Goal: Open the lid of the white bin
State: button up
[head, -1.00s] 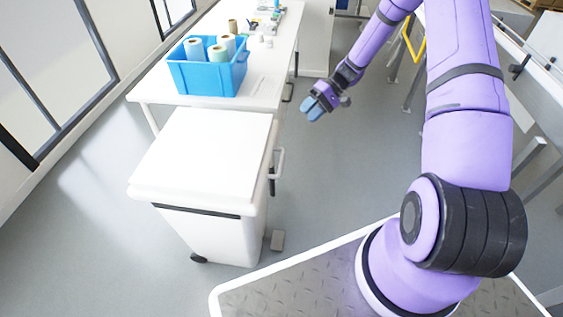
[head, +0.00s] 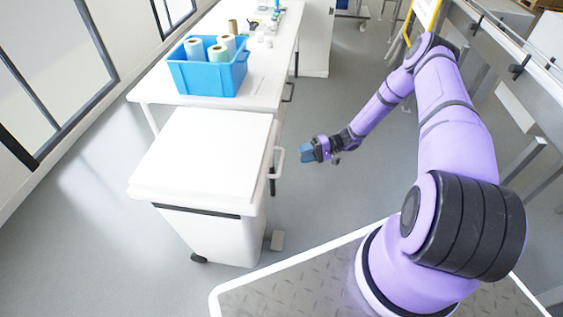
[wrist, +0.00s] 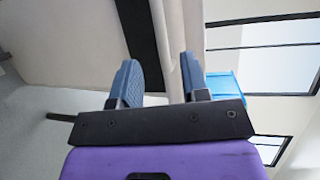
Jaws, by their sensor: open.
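The white bin (head: 222,236) stands in front of the white table, with its flat lid (head: 203,152) shut. A pale handle (head: 277,162) sticks out from the lid's right side. My gripper (head: 305,152) is just to the right of this handle, apart from it in the head view, with its blue fingers pointing left toward the bin. In the wrist view my gripper (wrist: 160,82) shows two blue fingers spread apart and nothing clearly held. A pale bar (wrist: 172,50) runs beyond and between the fingertips there; its exact distance is hard to tell.
A blue crate (head: 205,78) with paper rolls stands on the white table (head: 262,72) behind the bin. The grey floor (head: 330,205) right of the bin is clear.

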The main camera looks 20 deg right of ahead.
aim_at(282, 160)
jog(key=x, duration=0.9)
jog(key=shift+a, duration=0.15)
grip_shut()
